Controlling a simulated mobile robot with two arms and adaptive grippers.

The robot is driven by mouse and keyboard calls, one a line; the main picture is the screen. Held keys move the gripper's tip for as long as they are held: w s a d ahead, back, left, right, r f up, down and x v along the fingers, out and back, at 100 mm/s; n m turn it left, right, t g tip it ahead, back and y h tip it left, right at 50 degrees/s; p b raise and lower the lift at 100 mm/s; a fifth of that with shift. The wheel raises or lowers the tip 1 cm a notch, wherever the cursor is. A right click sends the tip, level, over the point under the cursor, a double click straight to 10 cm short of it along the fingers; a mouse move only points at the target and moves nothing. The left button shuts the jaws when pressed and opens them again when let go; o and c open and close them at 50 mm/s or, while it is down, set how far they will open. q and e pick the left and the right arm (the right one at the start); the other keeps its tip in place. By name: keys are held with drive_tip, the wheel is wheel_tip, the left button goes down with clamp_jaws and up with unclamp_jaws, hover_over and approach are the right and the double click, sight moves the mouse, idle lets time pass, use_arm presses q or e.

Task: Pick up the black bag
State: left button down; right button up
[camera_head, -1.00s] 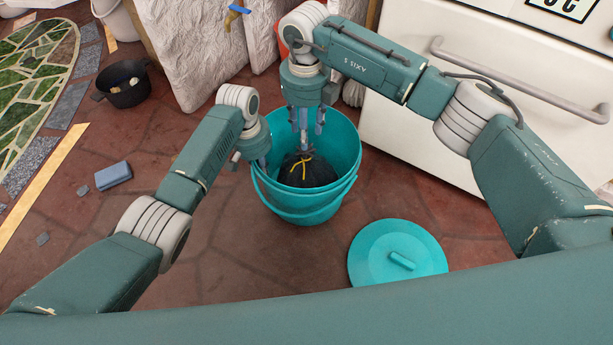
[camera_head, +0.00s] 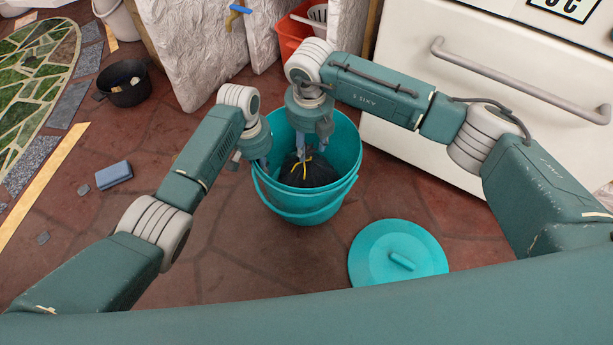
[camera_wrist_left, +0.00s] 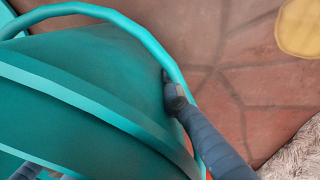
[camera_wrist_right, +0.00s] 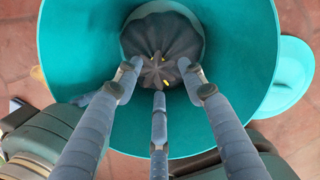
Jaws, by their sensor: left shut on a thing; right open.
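The black bag (camera_head: 312,175) lies at the bottom of the turquoise bucket (camera_head: 300,208), with yellow ties at its gathered top. It also shows in the right wrist view (camera_wrist_right: 160,32). My right gripper (camera_head: 303,150) reaches down into the bucket from above. Its fingers (camera_wrist_right: 158,88) are spread open over the bag's top; I cannot tell whether they touch it. My left gripper (camera_head: 263,160) is shut on the bucket's left rim. In the left wrist view one finger (camera_wrist_left: 174,92) lies against the rim; the rest of the grip is partly hidden.
A turquoise lid (camera_head: 398,253) lies on the floor right of the bucket. A white cabinet (camera_head: 420,150) stands behind. A black pot (camera_head: 124,83) and a blue sponge (camera_head: 113,174) lie left. A red container (camera_head: 292,38) stands behind the bucket.

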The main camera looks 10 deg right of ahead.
sight(307, 170)
drive_tip(key=f, duration=0.3)
drive_tip(key=w+f, duration=0.1)
drive_tip(key=f, duration=0.1)
drive_tip(key=shift+a+f, duration=0.25)
drive_tip(key=shift+f, duration=0.1)
drive_tip(key=shift+r, duration=0.1)
clamp_jaws()
